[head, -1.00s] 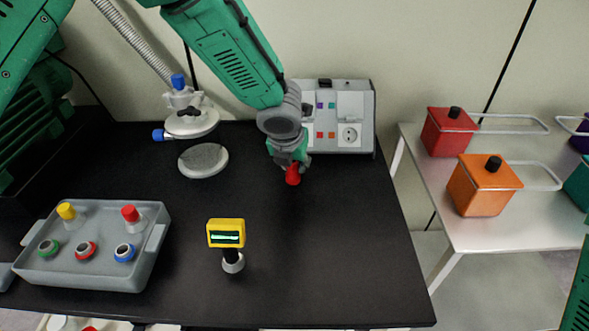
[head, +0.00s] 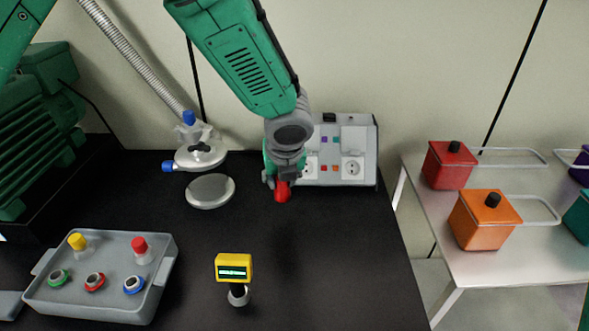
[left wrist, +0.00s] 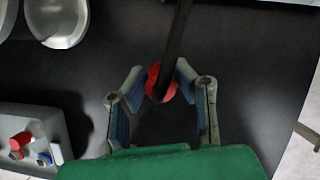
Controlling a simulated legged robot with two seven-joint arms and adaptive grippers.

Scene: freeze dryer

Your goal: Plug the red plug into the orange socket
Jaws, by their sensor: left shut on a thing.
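The red plug (head: 282,192) is at the fingertips of my left gripper (head: 284,177), which is shut on it above the black table. In the left wrist view, the red plug (left wrist: 160,83) sits between the two fingers, with a dark cable running up from it. The grey socket box (head: 367,150) stands at the back of the table, just right of and behind the gripper. An orange mark (head: 334,168) is beside its lower right white socket (head: 352,168), whose flap is raised. The lower left socket is partly hidden by the gripper. The plug is apart from both sockets. My right gripper is out of view.
A round plate (head: 210,191) and a blue-knobbed fitting (head: 200,153) stand left of the gripper. A grey button box (head: 100,280) and a yellow handheld device (head: 234,267) are at the front. The table in front of the socket box is clear.

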